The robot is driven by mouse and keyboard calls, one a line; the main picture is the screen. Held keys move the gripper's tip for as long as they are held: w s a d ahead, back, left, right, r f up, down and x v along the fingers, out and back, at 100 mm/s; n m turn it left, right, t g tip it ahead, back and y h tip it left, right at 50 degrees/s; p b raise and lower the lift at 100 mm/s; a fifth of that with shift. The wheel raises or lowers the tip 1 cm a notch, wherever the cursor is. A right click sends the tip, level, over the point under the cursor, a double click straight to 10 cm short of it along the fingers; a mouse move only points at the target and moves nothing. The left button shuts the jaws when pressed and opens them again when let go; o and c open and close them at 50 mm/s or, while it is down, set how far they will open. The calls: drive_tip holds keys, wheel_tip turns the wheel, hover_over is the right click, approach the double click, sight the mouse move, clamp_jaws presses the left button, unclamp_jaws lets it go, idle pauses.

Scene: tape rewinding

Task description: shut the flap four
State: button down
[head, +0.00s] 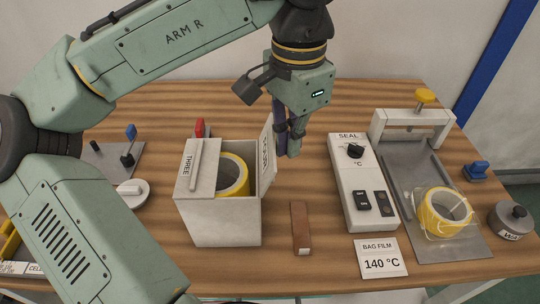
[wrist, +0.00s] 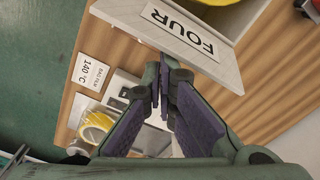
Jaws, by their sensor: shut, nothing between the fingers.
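Flap four (head: 270,175) stands open, roughly upright, at the right side of the pale box (head: 225,224). Its FOUR label and pale panel fill the top of the wrist view (wrist: 228,74). Flap three (head: 186,183) lies flat over the left part of the box top. A yellow tape roll (head: 233,168) shows inside through the open part. My gripper (head: 291,150) is shut and empty, just right of flap four. In the wrist view my fingertips (wrist: 166,62) are close to the flap's edge; I cannot tell if they touch.
A brown bar (head: 300,228) lies right of the box, then the SEAL control unit (head: 356,200). A metal sealer (head: 410,130) with a bagged tape roll (head: 446,211) stands further right. A red-handled item (head: 200,128) is behind the box.

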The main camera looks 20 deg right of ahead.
drive_tip(key=shift+a, duration=0.1)
drive_tip(key=w+a+p, duration=0.2)
drive_tip(key=a+p, duration=0.1)
drive_tip(key=a, duration=0.5)
drive_tip(key=shift+w+a, duration=0.2)
drive_tip(key=shift+a, duration=0.15)
idle(0.7)
drive_tip(key=shift+r+p, duration=0.15)
drive_tip(key=shift+p, duration=0.25)
idle(0.3)
wheel_tip(320, 180, up, 7)
drive_tip(key=p, duration=0.2)
drive_tip(key=shift+p, duration=0.3)
idle(0.4)
idle(0.4)
